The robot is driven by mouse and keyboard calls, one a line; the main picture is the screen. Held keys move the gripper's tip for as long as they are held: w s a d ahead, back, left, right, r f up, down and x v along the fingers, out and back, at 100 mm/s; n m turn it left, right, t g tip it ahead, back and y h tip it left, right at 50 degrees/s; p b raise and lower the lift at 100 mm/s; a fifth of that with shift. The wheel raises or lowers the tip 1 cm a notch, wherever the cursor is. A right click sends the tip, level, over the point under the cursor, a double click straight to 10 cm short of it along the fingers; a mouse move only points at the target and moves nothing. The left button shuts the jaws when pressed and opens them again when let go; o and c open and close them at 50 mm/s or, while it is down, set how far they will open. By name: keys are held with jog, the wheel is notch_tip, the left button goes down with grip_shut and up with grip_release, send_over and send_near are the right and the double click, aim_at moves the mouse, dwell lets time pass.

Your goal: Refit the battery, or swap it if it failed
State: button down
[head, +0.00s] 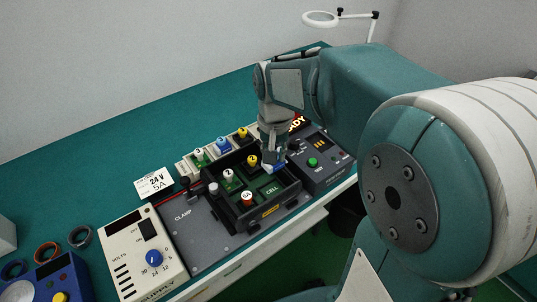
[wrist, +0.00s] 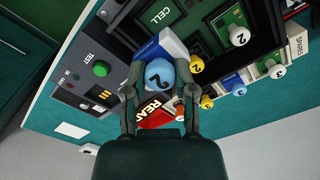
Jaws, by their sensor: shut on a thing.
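My gripper (head: 272,155) is shut on a blue round knob marked 2 (wrist: 160,73), with one finger on each side of it. The knob tops a blue and white block (wrist: 171,44), which looks like the battery; its lower end is hard to make out. A little of the blue shows under the gripper in the head view (head: 280,168). The block is by the right rim of the dark tray (head: 262,217), beside the green CELL panel (wrist: 160,17). I cannot tell whether it touches the tray. The tray also holds white, red and yellow knobbed parts.
A grey test unit (head: 322,172) with a green button (wrist: 101,69) stands close on the right. A red READY sign (wrist: 155,112) is near my fingers. The cream supply (head: 130,250) stands front left.

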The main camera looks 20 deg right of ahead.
jog(key=shift+d+f, duration=0.45)
jog(key=shift+f, duration=0.2)
jog(key=shift+a+f, duration=0.2)
jog(key=shift+f, duration=0.55)
jog(key=shift+a+f, duration=0.35)
jog(key=shift+f, duration=0.2)
jog(key=shift+a+f, duration=0.3)
jog(key=shift+f, duration=0.25)
jog(key=shift+d+f, duration=0.3)
jog(key=shift+f, duration=0.4)
jog(key=shift+d+f, duration=0.25)
jog(key=shift+f, duration=0.8)
jog(key=shift+a+f, duration=0.1)
jog(key=shift+a, duration=0.25)
jog(key=shift+d, duration=0.2)
jog(key=shift+f, duration=0.45)
